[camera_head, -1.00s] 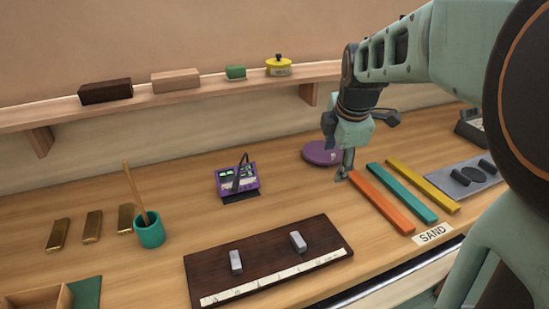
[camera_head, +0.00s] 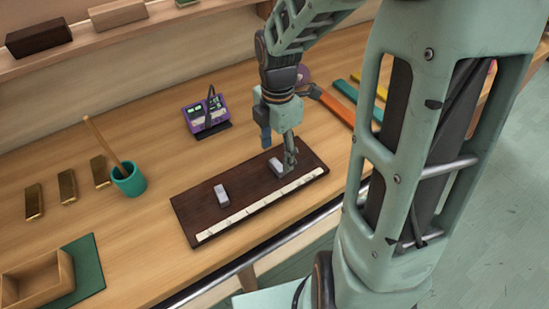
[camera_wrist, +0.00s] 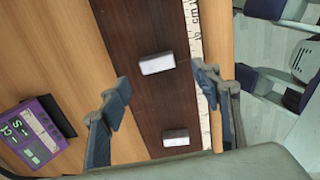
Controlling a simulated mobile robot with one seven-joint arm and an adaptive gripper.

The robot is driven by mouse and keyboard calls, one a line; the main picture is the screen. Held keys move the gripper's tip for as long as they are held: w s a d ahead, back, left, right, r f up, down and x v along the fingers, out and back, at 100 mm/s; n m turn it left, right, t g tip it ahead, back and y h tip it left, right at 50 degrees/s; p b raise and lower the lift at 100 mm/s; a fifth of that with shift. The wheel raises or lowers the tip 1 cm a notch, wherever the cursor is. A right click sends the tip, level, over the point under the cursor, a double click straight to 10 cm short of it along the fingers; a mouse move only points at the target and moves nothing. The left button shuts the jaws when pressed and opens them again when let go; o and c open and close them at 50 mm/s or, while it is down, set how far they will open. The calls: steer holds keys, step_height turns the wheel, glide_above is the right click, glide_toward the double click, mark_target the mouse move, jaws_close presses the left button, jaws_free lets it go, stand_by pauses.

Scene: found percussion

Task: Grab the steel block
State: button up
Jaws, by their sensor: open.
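Two small silver-grey blocks lie on a dark wooden board (camera_head: 240,197) with a pale ruler strip. I cannot tell by looks which is the steel one. The right block (camera_head: 274,168) is beside my gripper (camera_head: 279,153), partly hidden by a finger; the left block (camera_head: 221,196) stands clear. In the wrist view, my gripper (camera_wrist: 161,77) is open, its fingers on either side of the right block (camera_wrist: 157,64), which appears below the fingertips. The left block (camera_wrist: 176,138) shows lower, close to the gripper body. Nothing is held.
A purple device (camera_head: 206,115) stands behind the board. A teal cup (camera_head: 129,181) with a stick and several brass bars (camera_head: 67,187) are left. Coloured bars (camera_head: 338,107) lie at right. A wooden box (camera_head: 38,283) is at front left. A shelf (camera_head: 105,40) runs along the wall.

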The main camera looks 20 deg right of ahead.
mark_target(277, 164)
steer(key=f, duration=0.5)
steer(key=shift+w+d, duration=0.1)
steer(key=shift+w, duration=0.1)
steer(key=c, duration=1.4)
steer(key=shift+r, duration=0.1)
steer(key=shift+c, duration=0.2)
